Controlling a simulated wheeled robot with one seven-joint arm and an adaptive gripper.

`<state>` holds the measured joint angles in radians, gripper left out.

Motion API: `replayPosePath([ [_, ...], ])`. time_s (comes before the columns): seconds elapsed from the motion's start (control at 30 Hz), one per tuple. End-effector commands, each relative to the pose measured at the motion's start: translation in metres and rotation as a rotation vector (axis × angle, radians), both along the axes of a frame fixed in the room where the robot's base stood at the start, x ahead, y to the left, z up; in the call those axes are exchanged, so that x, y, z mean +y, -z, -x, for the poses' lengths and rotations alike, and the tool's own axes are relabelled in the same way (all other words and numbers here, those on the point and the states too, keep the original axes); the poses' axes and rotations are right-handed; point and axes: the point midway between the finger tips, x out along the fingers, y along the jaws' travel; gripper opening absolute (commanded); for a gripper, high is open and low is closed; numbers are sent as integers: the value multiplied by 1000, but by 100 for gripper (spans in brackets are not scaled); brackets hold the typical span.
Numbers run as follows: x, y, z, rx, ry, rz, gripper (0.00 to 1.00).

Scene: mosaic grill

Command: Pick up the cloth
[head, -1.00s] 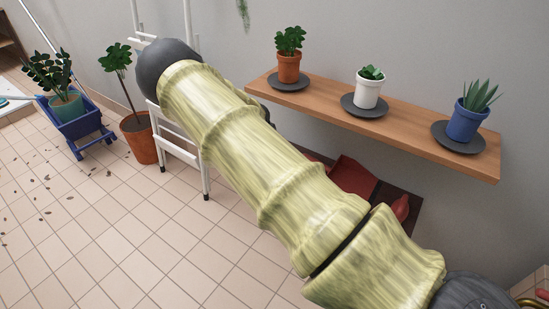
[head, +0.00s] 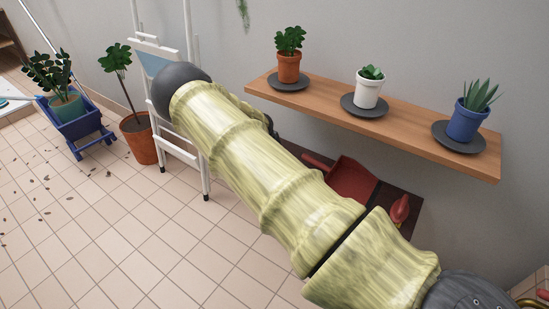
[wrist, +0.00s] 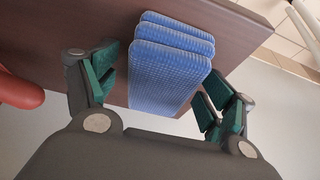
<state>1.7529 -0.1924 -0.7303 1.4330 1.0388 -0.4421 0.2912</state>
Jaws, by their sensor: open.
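In the wrist view a blue folded cloth (wrist: 170,68) with a ribbed weave lies in layers on a dark brown board (wrist: 235,22), its near end at or past the board's edge. My gripper (wrist: 162,92) is open, with one green-padded finger to each side of the cloth in the picture. Nothing is pinched between the pads. I cannot tell how far the fingertips are from the cloth in depth. In the head view my own arm hides both the gripper and the cloth.
In the head view a red dustpan (head: 352,181) and a small red object (head: 400,209) rest on the low brown board (head: 390,190). Above is a wooden shelf (head: 330,100) with three potted plants. A white ladder (head: 190,158) stands left.

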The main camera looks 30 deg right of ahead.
Motion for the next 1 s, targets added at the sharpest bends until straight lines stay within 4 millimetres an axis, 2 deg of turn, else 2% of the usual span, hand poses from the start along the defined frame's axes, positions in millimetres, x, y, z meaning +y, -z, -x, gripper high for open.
replayPosePath([
  [0.6,0,4,0,-1,0,1,83],
  [0.67,0,4,0,-1,0,1,74],
  [0.87,0,4,0,-1,0,0,38],
  [1.0,0,5,0,0,0,-1,38],
])
